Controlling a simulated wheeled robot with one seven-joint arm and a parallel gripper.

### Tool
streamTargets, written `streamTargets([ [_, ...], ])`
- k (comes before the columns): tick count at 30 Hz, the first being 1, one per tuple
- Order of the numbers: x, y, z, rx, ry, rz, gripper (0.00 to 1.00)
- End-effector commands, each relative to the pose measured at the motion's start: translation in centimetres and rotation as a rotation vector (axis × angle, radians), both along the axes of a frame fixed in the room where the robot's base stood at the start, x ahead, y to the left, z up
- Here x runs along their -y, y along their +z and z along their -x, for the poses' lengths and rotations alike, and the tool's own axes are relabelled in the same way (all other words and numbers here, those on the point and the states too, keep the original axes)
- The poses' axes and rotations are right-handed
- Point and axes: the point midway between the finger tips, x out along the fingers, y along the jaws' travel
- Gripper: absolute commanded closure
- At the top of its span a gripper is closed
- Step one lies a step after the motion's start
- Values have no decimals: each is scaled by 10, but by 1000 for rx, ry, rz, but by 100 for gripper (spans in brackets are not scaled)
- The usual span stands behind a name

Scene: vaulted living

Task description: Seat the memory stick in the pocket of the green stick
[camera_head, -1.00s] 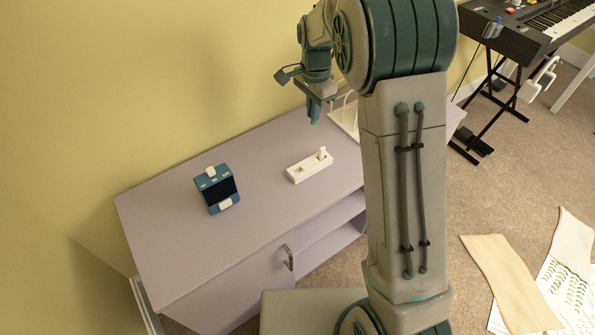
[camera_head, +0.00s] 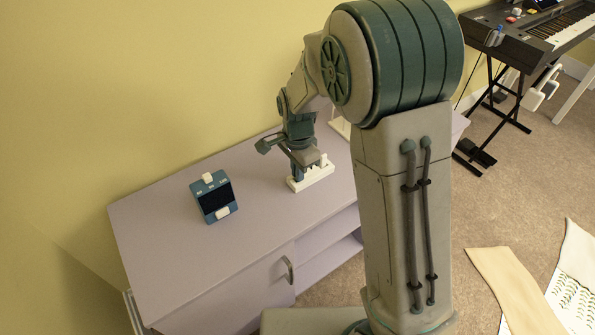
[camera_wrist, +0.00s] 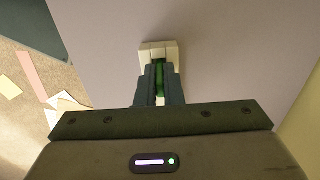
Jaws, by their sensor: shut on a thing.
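My gripper (camera_head: 298,172) is low over the white holder block (camera_head: 318,178) on the lilac cabinet, fingers pointing down. In the wrist view the fingers (camera_wrist: 159,72) are shut on a narrow green stick (camera_wrist: 160,80), with the pale block (camera_wrist: 155,48) just beyond their tips. I cannot tell whether the stick's lower end is inside the block or above it. The block has an upright white peg (camera_head: 323,159) at its right end. Any pocket under the gripper is hidden.
A blue box (camera_head: 214,198) with a dark front and white parts stands to the left on the cabinet top (camera_head: 160,235). The cabinet top between them is clear. The yellow wall is close behind. A keyboard (camera_head: 530,35) and papers on the carpet are farther right.

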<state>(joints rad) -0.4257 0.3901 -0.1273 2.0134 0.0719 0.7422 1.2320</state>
Motion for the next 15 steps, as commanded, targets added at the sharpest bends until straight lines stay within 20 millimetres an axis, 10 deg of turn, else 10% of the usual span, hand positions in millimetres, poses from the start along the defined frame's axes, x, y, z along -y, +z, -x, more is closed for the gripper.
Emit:
streamTargets([
  [8, 0, -2, 0, 0, 0, 0, 100],
  [11, 0, -2, 0, 0, 0, 0, 73],
  [15, 0, -2, 0, 0, 0, 0, 71],
])
